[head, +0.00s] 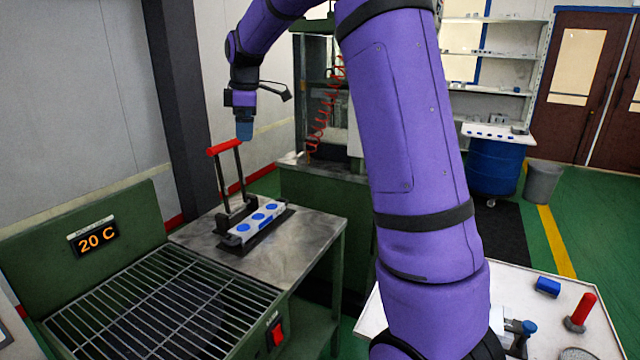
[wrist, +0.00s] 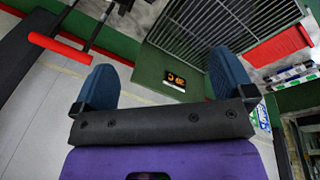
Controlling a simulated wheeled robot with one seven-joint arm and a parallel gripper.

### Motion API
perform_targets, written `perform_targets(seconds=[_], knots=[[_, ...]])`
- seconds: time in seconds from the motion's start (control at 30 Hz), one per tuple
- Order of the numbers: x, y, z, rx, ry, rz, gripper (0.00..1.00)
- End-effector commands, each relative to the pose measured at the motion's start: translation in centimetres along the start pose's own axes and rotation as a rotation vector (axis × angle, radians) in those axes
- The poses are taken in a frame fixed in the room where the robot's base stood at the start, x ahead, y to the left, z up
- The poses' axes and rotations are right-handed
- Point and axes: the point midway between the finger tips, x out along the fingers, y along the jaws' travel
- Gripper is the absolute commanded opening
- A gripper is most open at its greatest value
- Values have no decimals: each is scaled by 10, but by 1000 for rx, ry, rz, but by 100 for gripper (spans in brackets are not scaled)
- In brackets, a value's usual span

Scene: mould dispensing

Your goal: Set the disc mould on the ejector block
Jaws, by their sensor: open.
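The disc mould (head: 263,222), a pale grey bar with three blue round discs on top, lies flat on the metal side table. It appears to rest on the dark ejector block (head: 275,233), whose edges show around it; exact seating cannot be told. A lever frame with a red handle (head: 225,147) stands upright at the block's far left side. My gripper (head: 244,130) points down, above and slightly right of the red handle, apart from it and well above the mould. The wrist view shows its two blue fingers (wrist: 163,85) spread with nothing between; the red handle is at upper left.
A wire cooling rack (head: 150,305) with a 20 C display (head: 97,237) stands at front left, beside the metal table (head: 325,228). My arm hides the middle.

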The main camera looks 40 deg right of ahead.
Motion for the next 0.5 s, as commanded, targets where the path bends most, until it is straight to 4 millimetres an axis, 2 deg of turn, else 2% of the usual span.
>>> perform_targets(seconds=[0.03, 0.2, 0.5], knots=[[-16, -18, 0, 40, 8, 13, 100], [-55, -77, 5, 209, 33, 44, 100], [-97, -187, 25, 500, 90, 91, 100]])
